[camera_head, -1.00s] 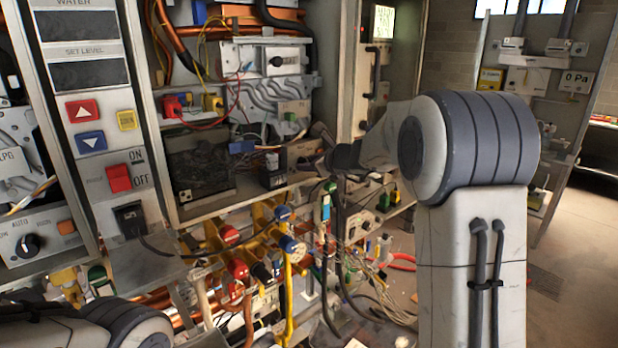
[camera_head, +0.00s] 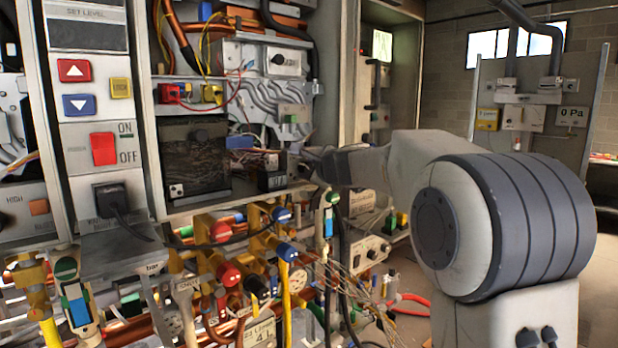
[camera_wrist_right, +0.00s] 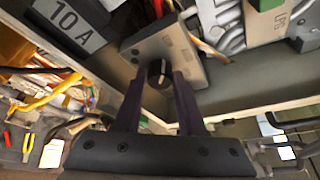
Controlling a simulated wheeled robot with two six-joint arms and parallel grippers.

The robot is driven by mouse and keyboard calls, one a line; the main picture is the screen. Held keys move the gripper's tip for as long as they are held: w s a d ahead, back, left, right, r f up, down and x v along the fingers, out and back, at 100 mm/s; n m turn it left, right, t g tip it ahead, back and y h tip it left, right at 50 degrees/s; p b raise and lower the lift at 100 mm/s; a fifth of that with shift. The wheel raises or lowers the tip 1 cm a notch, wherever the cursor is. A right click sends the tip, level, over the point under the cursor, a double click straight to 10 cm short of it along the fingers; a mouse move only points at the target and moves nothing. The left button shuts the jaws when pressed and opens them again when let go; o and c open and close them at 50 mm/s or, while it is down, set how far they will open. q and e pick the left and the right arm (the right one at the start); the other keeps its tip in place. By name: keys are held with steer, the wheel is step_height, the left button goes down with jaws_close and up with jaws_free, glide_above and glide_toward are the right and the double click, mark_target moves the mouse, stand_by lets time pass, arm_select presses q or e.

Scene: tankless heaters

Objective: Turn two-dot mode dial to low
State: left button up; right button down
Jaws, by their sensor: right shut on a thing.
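In the right wrist view a small black dial (camera_wrist_right: 157,73) with a pale pointer mark sits on a grey plate (camera_wrist_right: 190,55). My right gripper (camera_wrist_right: 160,80) has its two dark fingers on either side of the dial and is shut on it. In the head view my right gripper (camera_head: 308,162) reaches the shelf inside the open cabinet, and the dial is hidden there. My left gripper is not in view.
A black breaker marked 10 A (camera_wrist_right: 70,22) stands close beside the grey plate; it also shows in the head view (camera_head: 272,181). Pipes with red and blue caps (camera_head: 229,274) and loose wires crowd below. A red rocker switch (camera_head: 103,149) is on the left panel.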

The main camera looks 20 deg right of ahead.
steer(key=shift+f, duration=0.1)
stand_by(0.3)
steer(key=c, duration=0.5)
jaws_free()
steer(key=v, duration=1)
steer(key=shift+s, duration=0.3)
